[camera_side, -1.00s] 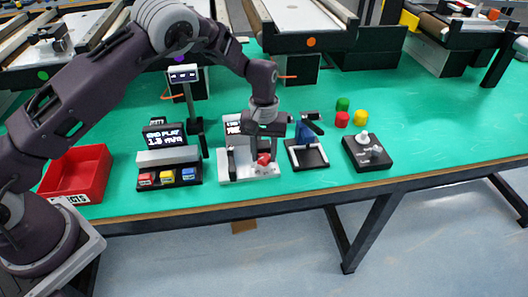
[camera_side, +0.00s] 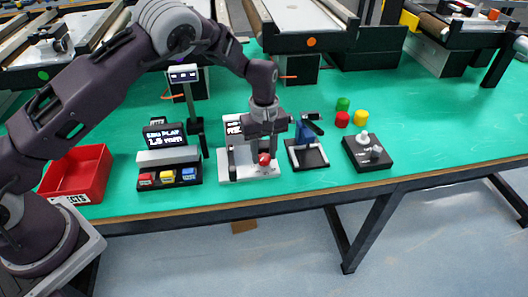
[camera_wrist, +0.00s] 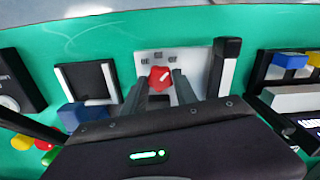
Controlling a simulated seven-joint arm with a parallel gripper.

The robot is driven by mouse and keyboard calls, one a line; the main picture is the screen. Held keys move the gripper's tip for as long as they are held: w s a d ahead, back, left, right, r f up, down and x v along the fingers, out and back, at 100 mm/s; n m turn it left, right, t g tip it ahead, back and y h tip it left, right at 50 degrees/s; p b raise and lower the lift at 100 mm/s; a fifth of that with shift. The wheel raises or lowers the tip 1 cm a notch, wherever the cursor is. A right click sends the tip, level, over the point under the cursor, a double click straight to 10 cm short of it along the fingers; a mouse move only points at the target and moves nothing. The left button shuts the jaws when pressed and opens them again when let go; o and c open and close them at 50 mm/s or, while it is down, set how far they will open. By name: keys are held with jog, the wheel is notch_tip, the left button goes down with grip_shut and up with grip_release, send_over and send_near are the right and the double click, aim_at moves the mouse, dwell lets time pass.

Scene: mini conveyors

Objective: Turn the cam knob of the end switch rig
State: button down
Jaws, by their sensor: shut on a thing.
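The end switch rig has a white base (camera_side: 232,175) on the green table, with a dark upright post at its left in the side view. Its red cam knob (camera_side: 264,159) also shows in the wrist view (camera_wrist: 160,78), with a white pointer line and small dark markings beyond it on the white plate. My gripper (camera_side: 264,154) points down over the rig. In the wrist view its two fingers (camera_wrist: 161,88) stand on either side of the red knob, shut on it. The fingers hide part of the base.
A black-framed stand with a blue part (camera_side: 305,134) is close on the right. Farther right is a black box with a grey knob (camera_side: 366,152). A button panel (camera_side: 168,178) and a red bin (camera_side: 77,175) stand left. Red, green and yellow pieces (camera_side: 342,119) lie behind.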

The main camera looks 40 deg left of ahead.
aim_at(264, 157)
jog(key=c, duration=1.3)
grip_release()
jog(key=shift+o, duration=0.2)
notch_tip(264, 157, up, 7)
jog(key=shift+r, duration=0.1)
jog(key=s+a+r+m+t+h, duration=0.1)
jog(key=s+a+r+m+t, duration=0.15)
jog(key=s+r, duration=0.7)
jog(key=s+a+r+m+t+h, duration=0.1)
jog(key=s+a+r+m, duration=0.15)
jog(key=s+r, duration=0.75)
jog(key=s+a+r+m+t+y, duration=0.2)
jog(key=s+m, duration=0.3)
jog(key=s, duration=0.9)
jog(key=shift+s+r+m, duration=0.2)
jog(key=shift+s+m, duration=0.05)
jog(key=shift+m, duration=0.15)
